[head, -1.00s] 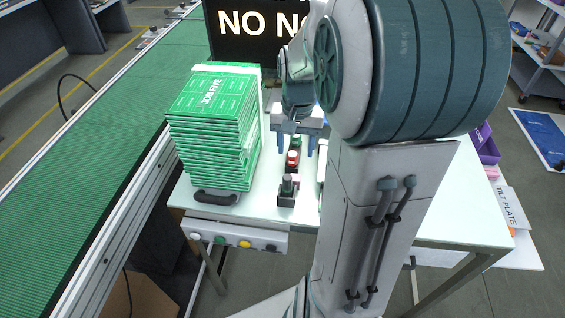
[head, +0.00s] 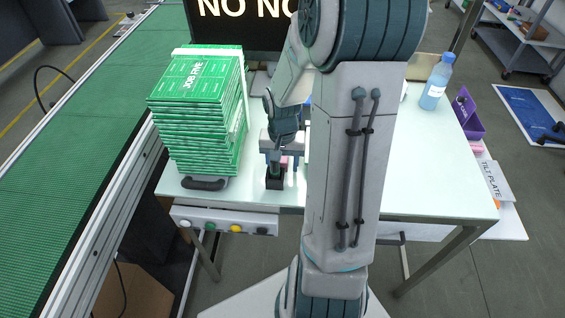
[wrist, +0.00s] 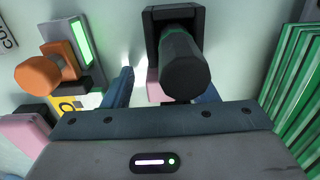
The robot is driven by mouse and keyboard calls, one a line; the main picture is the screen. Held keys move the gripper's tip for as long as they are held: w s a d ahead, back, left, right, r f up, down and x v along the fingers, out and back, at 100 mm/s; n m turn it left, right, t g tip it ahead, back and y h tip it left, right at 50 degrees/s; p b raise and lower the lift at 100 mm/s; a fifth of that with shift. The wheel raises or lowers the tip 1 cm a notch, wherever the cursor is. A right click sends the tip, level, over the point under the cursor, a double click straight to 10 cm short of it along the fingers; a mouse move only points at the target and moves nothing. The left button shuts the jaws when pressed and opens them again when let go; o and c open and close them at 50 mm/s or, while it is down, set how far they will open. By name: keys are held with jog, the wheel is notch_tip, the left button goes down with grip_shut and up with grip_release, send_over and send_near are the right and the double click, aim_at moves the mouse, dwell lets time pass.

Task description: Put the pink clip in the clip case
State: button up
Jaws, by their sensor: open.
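My gripper (head: 283,152) is open and low over the white table, just behind a small black block with an upright dark knob (head: 275,175). In the wrist view the two blue fingers (wrist: 165,92) stand apart, with the knob (wrist: 184,65) between and beyond them. A pink piece, possibly the pink clip (wrist: 153,88), shows partly between the fingers beside the black block; the rest is hidden. Another pink block (wrist: 24,132) lies at the left of the wrist view. I cannot tell which thing is the clip case; a purple bin (head: 467,115) stands at the table's right edge.
A tall stack of green boxes (head: 195,115) stands left of my gripper. A blue bottle (head: 436,82) is at the back right. In the wrist view an orange knob (wrist: 38,75) is at the left. My arm hides the table's middle; its right part is clear.

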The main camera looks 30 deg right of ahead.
aim_at(286, 162)
jog(key=shift+f, duration=0.35)
jog(key=c, duration=1.1)
jog(key=shift+r, duration=0.1)
jog(key=shift+r, duration=0.5)
jog(key=r, duration=0.3)
jog(key=shift+s+d+r, duration=0.2)
jog(key=shift+d+r, duration=0.1)
jog(key=shift+d, duration=0.1)
jog(key=s+d+r, duration=0.2)
jog(key=d, duration=0.1)
jog(key=s+d+r, duration=0.4)
jog(key=d, duration=0.1)
jog(key=shift+s+d+r, duration=0.1)
jog(key=shift+d, duration=0.2)
